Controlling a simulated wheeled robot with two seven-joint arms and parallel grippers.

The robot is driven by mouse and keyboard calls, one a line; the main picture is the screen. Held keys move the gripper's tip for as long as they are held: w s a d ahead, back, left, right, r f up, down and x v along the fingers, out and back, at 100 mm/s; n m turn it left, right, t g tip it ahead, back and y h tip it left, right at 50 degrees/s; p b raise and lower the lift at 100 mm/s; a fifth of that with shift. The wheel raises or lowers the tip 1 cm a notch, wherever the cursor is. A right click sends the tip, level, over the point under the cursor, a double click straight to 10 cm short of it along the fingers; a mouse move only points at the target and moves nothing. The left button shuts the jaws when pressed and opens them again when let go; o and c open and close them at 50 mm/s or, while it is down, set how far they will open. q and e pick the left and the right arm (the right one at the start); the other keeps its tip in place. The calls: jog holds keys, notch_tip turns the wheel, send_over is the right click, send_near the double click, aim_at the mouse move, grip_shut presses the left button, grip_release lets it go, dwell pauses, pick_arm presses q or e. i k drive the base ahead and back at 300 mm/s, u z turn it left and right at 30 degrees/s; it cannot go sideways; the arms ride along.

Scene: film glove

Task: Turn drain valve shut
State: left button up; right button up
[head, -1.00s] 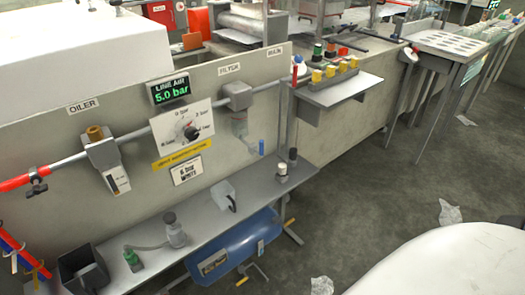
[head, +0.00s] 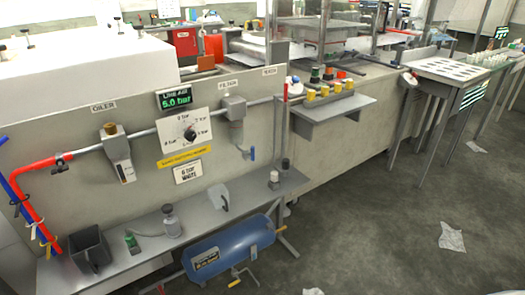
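The filter unit (head: 233,108) hangs on the pipe on the grey panel, with a blue handle (head: 252,154) at its lower end. A blue tank (head: 230,247) lies under the bench, with a small yellow-handled lever (head: 235,283) low at its front. I cannot tell from this distance whether either handle is open or shut. The display (head: 174,99) above the round dial (head: 189,134) reads 5.0 bar. Neither of my grippers is in view.
The bench (head: 145,263) bears a black bin (head: 91,249), a green-capped bottle (head: 132,243), a grey bottle (head: 172,220) and a clear jug (head: 219,198). A shelf (head: 335,109) juts out right of the panel. The floor (head: 385,220) at right is mostly clear, with scraps of film (head: 452,236).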

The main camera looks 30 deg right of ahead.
aim_at(252, 149)
jog(key=z, duration=1.85)
jog(key=i, duration=1)
jog(key=u, duration=1.85)
